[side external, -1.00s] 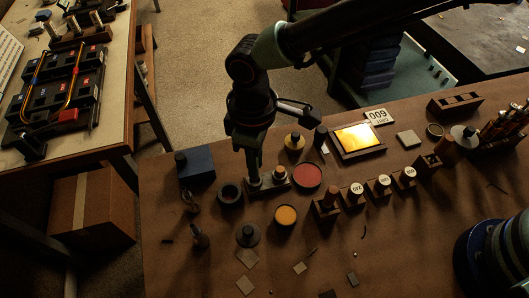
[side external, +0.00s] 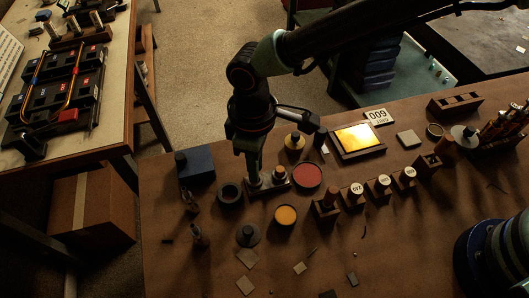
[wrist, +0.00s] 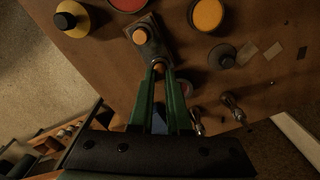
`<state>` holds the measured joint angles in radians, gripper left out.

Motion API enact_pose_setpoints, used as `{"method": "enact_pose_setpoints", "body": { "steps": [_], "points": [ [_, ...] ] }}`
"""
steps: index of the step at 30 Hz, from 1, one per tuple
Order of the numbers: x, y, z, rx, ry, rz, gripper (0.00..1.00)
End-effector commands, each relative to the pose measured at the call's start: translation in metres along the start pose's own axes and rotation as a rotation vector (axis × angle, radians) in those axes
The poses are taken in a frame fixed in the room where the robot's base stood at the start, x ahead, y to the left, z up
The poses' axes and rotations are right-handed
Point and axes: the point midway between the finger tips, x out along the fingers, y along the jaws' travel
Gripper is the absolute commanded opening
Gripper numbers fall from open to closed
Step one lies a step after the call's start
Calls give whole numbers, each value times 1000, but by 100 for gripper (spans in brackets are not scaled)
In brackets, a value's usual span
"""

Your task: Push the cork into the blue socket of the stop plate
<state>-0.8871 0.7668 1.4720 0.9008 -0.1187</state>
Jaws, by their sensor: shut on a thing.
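The stop plate (side external: 266,187) is a small dark block on the brown bench, left of the red tin; it also shows at the top of the wrist view (wrist: 153,47). A tan cork (side external: 279,173) stands at its right end in the side view and shows as a round top in the wrist view (wrist: 140,37). My gripper (side external: 254,182) points down at the plate's left end. In the wrist view my gripper (wrist: 159,70) is shut on a second cork (wrist: 158,66) at the plate's near end. Its lower end and the socket's blue colour are hidden.
A red tin (side external: 308,175) and an orange tin (side external: 286,215) stand close to the plate. A dark ring (side external: 230,193) and a blue box (side external: 196,165) are to the left. Numbered blocks (side external: 356,193) stand to the right. The bench's front has loose flat pieces.

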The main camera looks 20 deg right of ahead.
Motion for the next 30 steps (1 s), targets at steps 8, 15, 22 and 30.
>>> {"method": "enact_pose_setpoints", "body": {
  "steps": [8,15,22,30],
  "points": [
    [7,0,0,0,-2,0,0],
    [12,0,0,0,-1,0,0],
    [17,0,0,0,-1,0,0],
    [19,0,0,0,-1,0,50]
  ]
}}
